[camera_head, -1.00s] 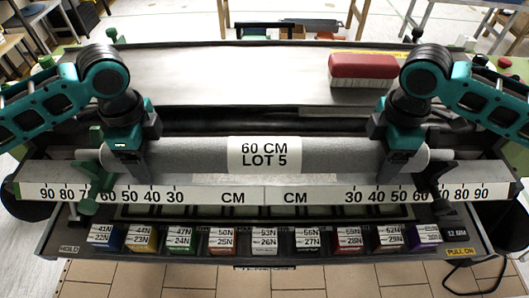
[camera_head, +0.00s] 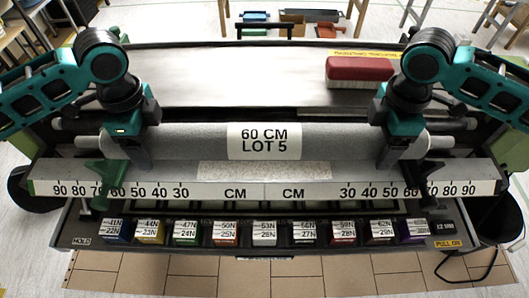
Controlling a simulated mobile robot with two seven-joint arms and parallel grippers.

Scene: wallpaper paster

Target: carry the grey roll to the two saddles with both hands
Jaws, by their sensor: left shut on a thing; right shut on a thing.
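The grey roll (camera_head: 200,142) lies level across the middle of the head view, with a white label reading 60 CM LOT 5. My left gripper (camera_head: 135,155) is shut on its left part. My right gripper (camera_head: 392,152) is shut on its right part. Pale core ends stick out past both grippers. A dark green bracket (camera_head: 103,184) stands at the left of the scale bar and a dark one (camera_head: 420,178) at the right; they look like the two saddles. The roll shows above and behind the scale in the picture. I cannot tell whether it touches the saddles.
A white scale bar (camera_head: 210,190) with centimetre numbers runs in front of the roll. A row of coloured, numbered blocks (camera_head: 264,234) sits below it. A red and white brush (camera_head: 360,72) lies on the metal table (camera_head: 230,80) behind. The table's left and middle are clear.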

